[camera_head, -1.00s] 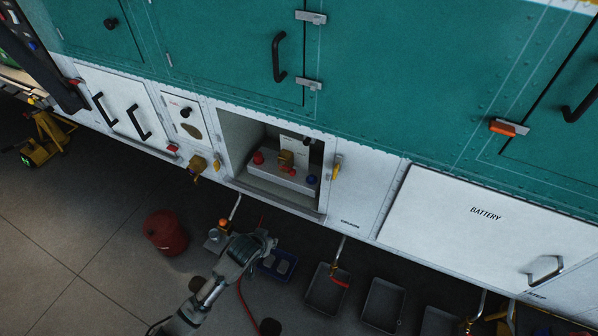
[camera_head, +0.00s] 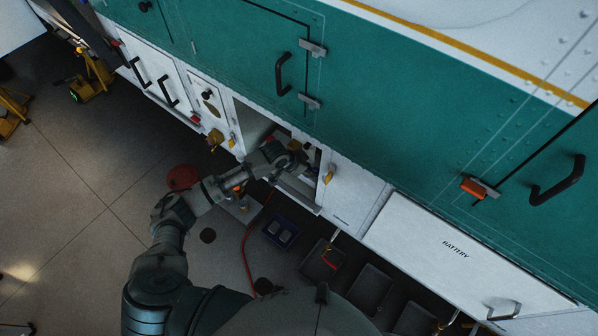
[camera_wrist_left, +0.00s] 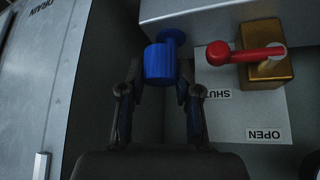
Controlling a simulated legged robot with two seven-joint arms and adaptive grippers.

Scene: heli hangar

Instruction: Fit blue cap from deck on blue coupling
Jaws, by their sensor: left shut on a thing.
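My left gripper (camera_head: 303,164) reaches into the open compartment in the helicopter's side wall. In the left wrist view its two fingers (camera_wrist_left: 159,82) are shut on the blue cap (camera_wrist_left: 160,66), a short blue cylinder. The blue coupling (camera_wrist_left: 173,36) shows just behind the cap, a round blue end at the grey block. The cap overlaps it in the picture and lies slightly left of it; I cannot tell whether they touch. In the head view my gripper hides most of the cap and coupling.
Right of the cap is a red-handled lever (camera_wrist_left: 245,54) on a brass block (camera_wrist_left: 262,72), by a SHUT/OPEN placard (camera_wrist_left: 232,115). The compartment's side wall (camera_wrist_left: 110,60) is close on the left. A red bucket (camera_head: 182,177) and several trays (camera_head: 370,288) are on the deck below.

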